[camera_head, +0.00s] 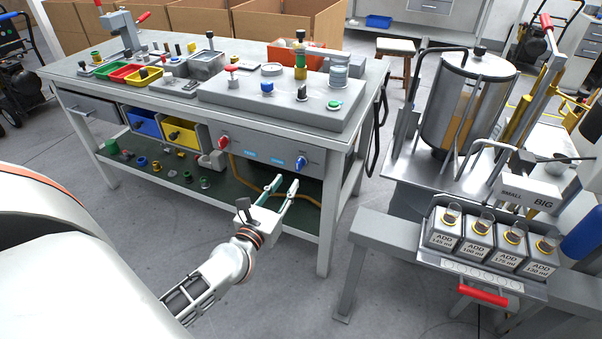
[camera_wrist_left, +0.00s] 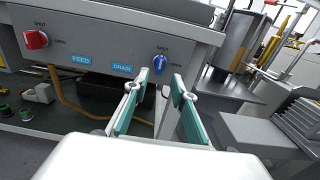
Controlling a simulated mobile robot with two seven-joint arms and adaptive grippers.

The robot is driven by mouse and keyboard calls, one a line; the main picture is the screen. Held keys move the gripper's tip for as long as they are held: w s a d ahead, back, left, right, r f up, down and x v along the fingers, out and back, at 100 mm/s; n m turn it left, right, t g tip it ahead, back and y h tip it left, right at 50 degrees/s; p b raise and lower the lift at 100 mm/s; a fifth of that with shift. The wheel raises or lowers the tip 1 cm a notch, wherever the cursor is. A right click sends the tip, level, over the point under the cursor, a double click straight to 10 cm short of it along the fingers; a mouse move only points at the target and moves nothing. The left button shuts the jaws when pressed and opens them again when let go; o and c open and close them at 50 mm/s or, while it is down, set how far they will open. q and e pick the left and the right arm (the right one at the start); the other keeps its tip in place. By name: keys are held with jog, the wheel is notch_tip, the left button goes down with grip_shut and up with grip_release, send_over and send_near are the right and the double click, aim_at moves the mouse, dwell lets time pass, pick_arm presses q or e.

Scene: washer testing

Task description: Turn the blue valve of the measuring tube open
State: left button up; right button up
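The blue valve (camera_head: 301,163) is a small knob on the grey front panel of the workbench, near its right end. In the left wrist view the blue valve (camera_wrist_left: 159,63) stands beside a DRAIN label, with small lettering above and to its right. Its handle looks about upright, towards the upper lettering. My left gripper (camera_head: 286,182) is open and empty, its teal-padded fingers pointing at the panel just below and in front of the valve. In the wrist view the valve shows between and just beyond the fingertips (camera_wrist_left: 160,80), apparently untouched. My right gripper is not in view.
A red valve (camera_head: 223,142) sits further left on the panel (camera_head: 262,146), beside a FEED label. A yellow hose (camera_head: 240,172) hangs under it. The bench's right leg (camera_head: 328,240) stands close to my gripper. A metal stand with labelled containers (camera_head: 480,240) is at the right.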

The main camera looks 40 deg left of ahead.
aim_at(297, 167)
pick_arm(q)
jog(key=x, duration=0.7)
jog(key=shift+w, duration=0.1)
grip_shut()
